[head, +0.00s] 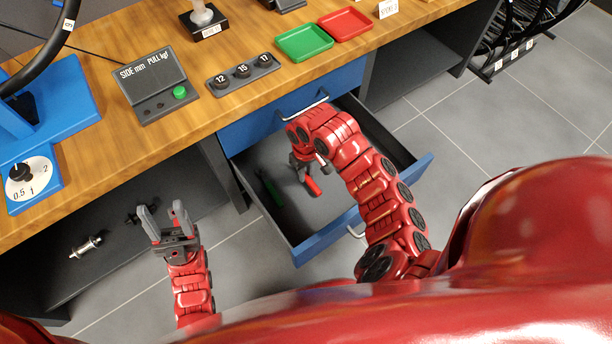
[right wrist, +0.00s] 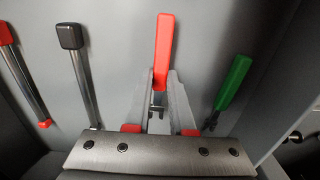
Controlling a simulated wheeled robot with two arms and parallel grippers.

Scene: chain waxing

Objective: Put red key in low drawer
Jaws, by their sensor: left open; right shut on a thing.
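The low drawer (head: 315,242) is pulled open under the bench and has a blue front. My right gripper (head: 306,172) is inside it, pointing down. It is shut on the red key (head: 312,186), whose red handle (right wrist: 164,48) stands out past the fingers in the right wrist view. I cannot tell whether the key touches the drawer floor. My right arm hides part of the drawer. My left gripper (head: 163,213) is open and empty, left of the drawer and in front of the bench.
A green-handled tool (right wrist: 235,82) lies in the drawer. The right wrist view also shows a black-ended tool (right wrist: 78,65) and a red-ended tool (right wrist: 22,75). The closed upper drawer (head: 290,103) sits above. Green (head: 304,42) and red (head: 345,23) trays stand on the bench.

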